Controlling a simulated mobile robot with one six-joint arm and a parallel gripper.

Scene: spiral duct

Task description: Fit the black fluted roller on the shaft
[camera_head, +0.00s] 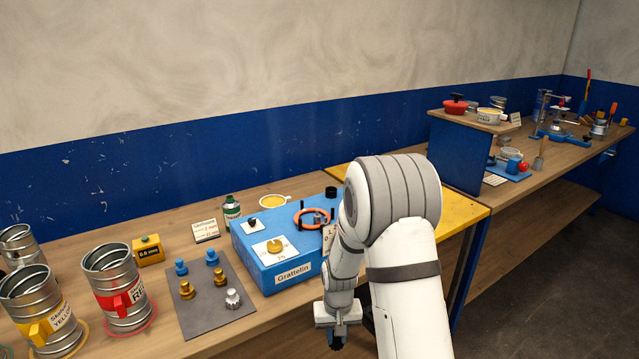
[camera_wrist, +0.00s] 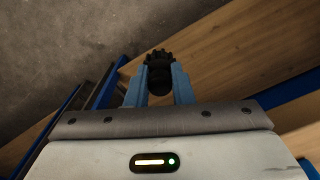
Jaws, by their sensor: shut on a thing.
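My gripper (camera_wrist: 157,95) is shut on the black fluted roller (camera_wrist: 158,70), whose toothed end shows between the two blue fingers in the wrist view. In the head view my gripper (camera_head: 338,338) hangs low in front of the bench edge, to the right of the grey mat, and only a small dark part shows at its tip. The blue box labelled Grattelin (camera_head: 292,274) stands on the bench behind and left of my gripper. On its top are an orange ring (camera_head: 311,218), a black cylinder (camera_head: 331,192) and a brass knob (camera_head: 274,246). My arm hides its right side; I cannot tell which part is the shaft.
A grey mat (camera_head: 215,325) holds blue, brass and silver knobs left of the box. Tin cans (camera_head: 118,290) stand at the far left. A green bottle (camera_head: 231,208) and a yellow-filled cup (camera_head: 274,201) stand behind the box. A yellow board (camera_head: 462,212) lies right of my arm.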

